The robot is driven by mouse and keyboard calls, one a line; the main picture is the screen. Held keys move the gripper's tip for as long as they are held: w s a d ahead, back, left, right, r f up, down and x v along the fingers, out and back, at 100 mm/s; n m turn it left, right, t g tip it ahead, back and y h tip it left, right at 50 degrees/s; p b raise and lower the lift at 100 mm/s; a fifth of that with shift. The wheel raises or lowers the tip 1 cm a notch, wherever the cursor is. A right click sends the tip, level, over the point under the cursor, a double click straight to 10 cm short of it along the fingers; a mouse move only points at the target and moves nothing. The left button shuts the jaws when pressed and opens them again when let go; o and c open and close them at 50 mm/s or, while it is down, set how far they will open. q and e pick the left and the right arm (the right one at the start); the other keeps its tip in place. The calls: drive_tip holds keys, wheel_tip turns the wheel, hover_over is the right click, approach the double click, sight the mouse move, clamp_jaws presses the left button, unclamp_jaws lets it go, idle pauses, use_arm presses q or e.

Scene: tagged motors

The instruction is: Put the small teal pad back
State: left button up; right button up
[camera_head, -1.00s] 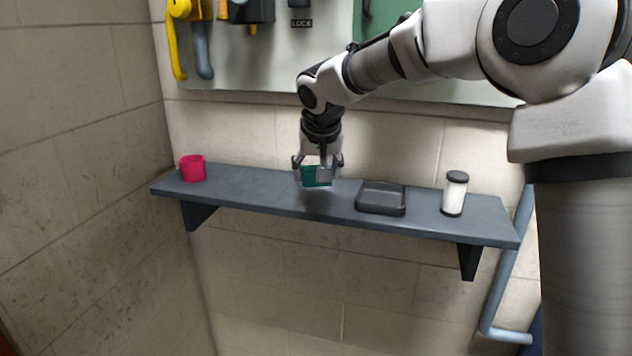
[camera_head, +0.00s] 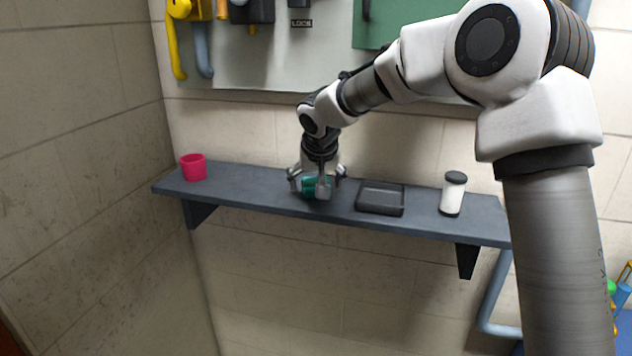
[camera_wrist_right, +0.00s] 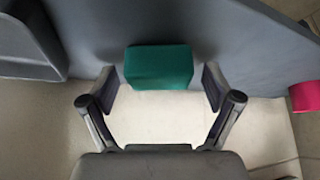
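The small teal pad (camera_head: 309,187) lies on the grey shelf (camera_head: 245,190), left of the dark tray (camera_head: 381,198). In the right wrist view the pad (camera_wrist_right: 160,67) is a teal block on the shelf surface. My right gripper (camera_head: 319,182) is low over the shelf at the pad and partly hides it in the head view. In the wrist view the right gripper (camera_wrist_right: 160,84) is open, with one finger to each side of the pad and a gap on both sides. My left gripper is not in view.
A pink cup (camera_head: 193,167) stands at the shelf's left end. A white jar with a dark lid (camera_head: 453,194) stands right of the tray. The shelf is clear between cup and pad. A tool board (camera_head: 330,60) hangs on the wall above.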

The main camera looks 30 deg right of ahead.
drive_tip(key=shift+r, duration=0.1)
drive_tip(key=shift+r, duration=0.2)
drive_tip(key=b+v, duration=0.1)
drive_tip(key=v, duration=1)
drive_tip(key=shift+s+r, duration=0.25)
drive_tip(key=shift+r, duration=0.05)
